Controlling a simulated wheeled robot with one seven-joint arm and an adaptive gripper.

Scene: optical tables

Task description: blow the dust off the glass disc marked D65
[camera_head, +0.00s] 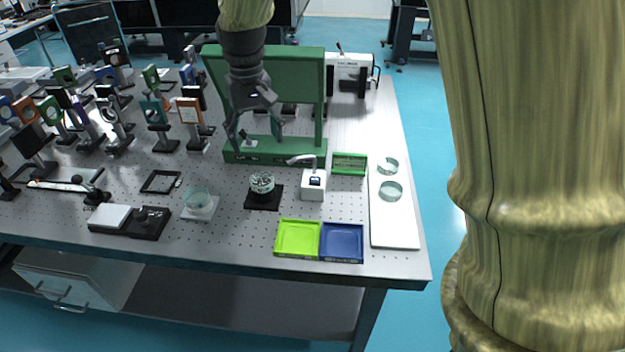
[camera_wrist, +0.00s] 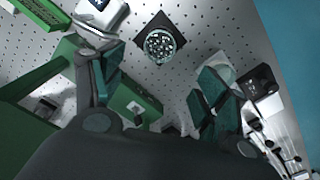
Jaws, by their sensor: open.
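My gripper (camera_head: 255,132) is open and empty, hanging in front of the green frame; in the wrist view its two fingers (camera_wrist: 152,88) are spread wide. Two clear glass discs, a farther one (camera_head: 388,166) and a nearer one (camera_head: 391,190), are on a white board at the right. A glass piece (camera_head: 200,202) is on a small white pad. A round glass item with a speckled pattern (camera_head: 262,182) is on a black square; it also shows ahead of the fingers in the wrist view (camera_wrist: 160,45). No D65 mark is readable.
A white device with a spout and small display (camera_head: 313,184) stands right of the black square. The green frame (camera_head: 315,120) rises behind. Lime (camera_head: 297,238) and blue (camera_head: 342,242) trays are at the front edge. Several mounted optics crowd the left. The white board's (camera_head: 394,228) front is bare.

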